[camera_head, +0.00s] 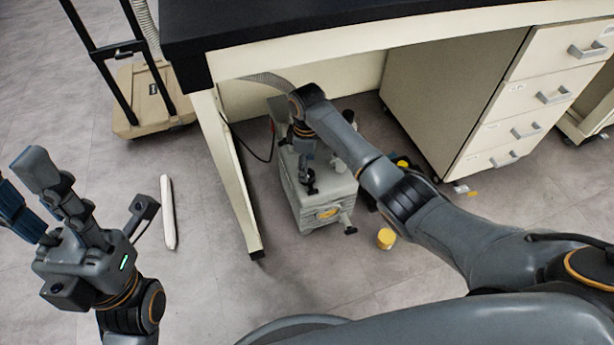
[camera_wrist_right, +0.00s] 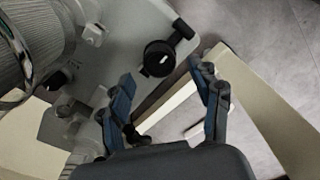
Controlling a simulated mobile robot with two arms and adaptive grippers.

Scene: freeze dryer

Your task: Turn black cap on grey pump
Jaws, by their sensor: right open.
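The grey pump (camera_head: 322,203) stands on the floor under the bench, with a yellow label on its front. The black cap (camera_wrist_right: 158,58) sits on top of the pump (camera_wrist_right: 120,30) in the right wrist view, a round knob with a pale mark. My right gripper (camera_wrist_right: 160,73) is open, its blue-padded fingers on either side of the cap's line and apart from each other. I cannot tell how far its tips are from the cap. In the head view my right gripper (camera_head: 306,168) points down over the pump and partly hides its top. My left gripper (camera_head: 24,190) is open and empty at the far left.
The bench (camera_head: 370,30) overhangs the pump, and its pale leg (camera_head: 232,185) stands just left of it. A drawer cabinet (camera_head: 520,100) is at the right. A yellow container (camera_head: 386,238) and a white rod-like item (camera_head: 168,212) lie on open floor.

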